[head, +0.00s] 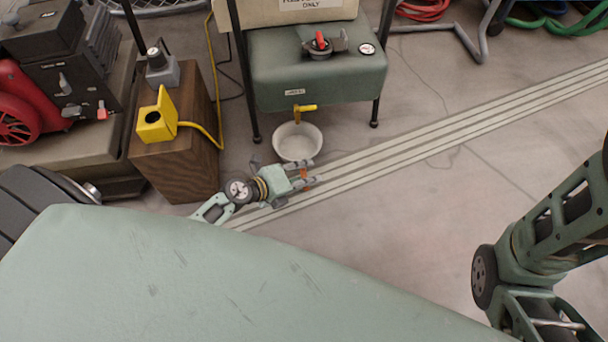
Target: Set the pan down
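A pale grey round pan (297,141) sits upright below the yellow tap (304,108) of a green tank (315,65); it appears to rest on the floor. My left gripper (309,172) is just in front of the pan, its fingers pointing right. The fingers are apart, with small orange parts at them, and I see nothing held between them. The far finger overlaps the pan's near rim in the picture; I cannot tell whether they touch. My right arm comes in at the lower right, but its gripper is out of view.
A wooden block (175,135) with a yellow box (157,118) and cord stands left of the pan. The tank's dark legs stand behind and beside the pan. Pale strips (440,135) cross the floor. Floor to the right is clear. Red machinery (25,105) is at left.

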